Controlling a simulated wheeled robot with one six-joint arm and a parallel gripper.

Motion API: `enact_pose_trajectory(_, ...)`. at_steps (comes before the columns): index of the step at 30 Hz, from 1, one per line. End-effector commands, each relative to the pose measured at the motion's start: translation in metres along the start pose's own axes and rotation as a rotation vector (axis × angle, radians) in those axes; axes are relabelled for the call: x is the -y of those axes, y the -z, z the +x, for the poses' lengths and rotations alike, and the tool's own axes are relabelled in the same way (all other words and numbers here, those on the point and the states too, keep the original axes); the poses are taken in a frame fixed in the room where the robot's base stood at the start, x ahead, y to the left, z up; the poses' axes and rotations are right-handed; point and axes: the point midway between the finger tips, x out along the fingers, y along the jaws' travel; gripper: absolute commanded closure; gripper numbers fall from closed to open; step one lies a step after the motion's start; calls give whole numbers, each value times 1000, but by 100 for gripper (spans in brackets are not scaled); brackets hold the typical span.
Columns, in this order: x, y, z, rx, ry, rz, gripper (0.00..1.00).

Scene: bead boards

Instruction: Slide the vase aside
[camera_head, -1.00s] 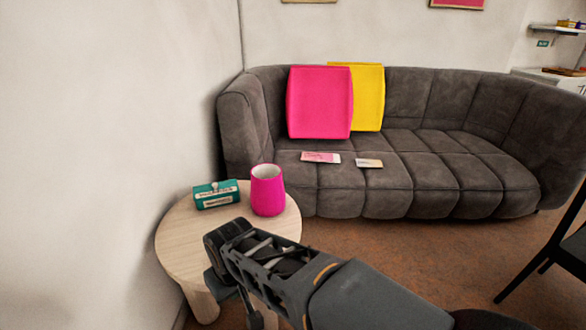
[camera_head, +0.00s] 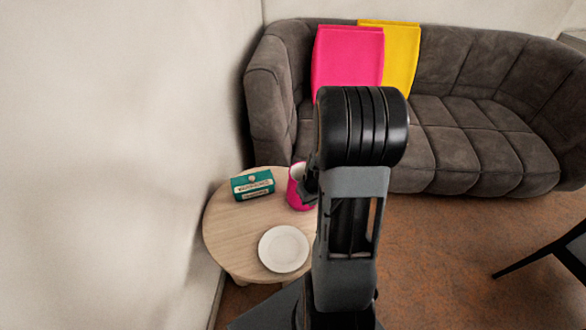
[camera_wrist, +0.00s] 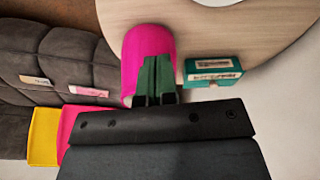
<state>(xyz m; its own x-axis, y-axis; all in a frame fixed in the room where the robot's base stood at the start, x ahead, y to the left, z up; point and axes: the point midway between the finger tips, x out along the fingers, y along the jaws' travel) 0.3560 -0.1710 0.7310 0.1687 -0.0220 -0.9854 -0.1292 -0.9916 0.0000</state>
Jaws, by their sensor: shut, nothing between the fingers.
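The vase (camera_head: 294,195) is a bright pink cup shape with a pale inside. It stands upright near the right edge of the round wooden table in the head view, partly hidden by my arm. In the wrist view the vase (camera_wrist: 145,45) is behind my fingers. My gripper (camera_head: 309,186) is at the vase's right side in the head view. In the wrist view my gripper (camera_wrist: 154,75) has its fingers together, with nothing between them, overlapping the vase. I cannot tell whether they touch it.
A teal box (camera_head: 252,185) stands left of the vase on the table (camera_head: 232,222). A white plate (camera_head: 283,249) lies at the table's front. The wall is close on the left. A grey sofa (camera_head: 440,165) with pink and yellow cushions stands behind. Bare wood lies left of the plate.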

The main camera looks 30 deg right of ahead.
Motion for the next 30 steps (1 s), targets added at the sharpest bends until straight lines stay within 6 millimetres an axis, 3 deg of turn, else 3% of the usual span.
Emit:
enact_pose_trajectory(18, -2, 102, 18, 0, -1, 4, 100)
enact_pose_trajectory(21, -2, 110, 22, 2, 0, 5, 100)
enact_pose_trajectory(30, -1, 106, 37, 2, 0, 3, 100)
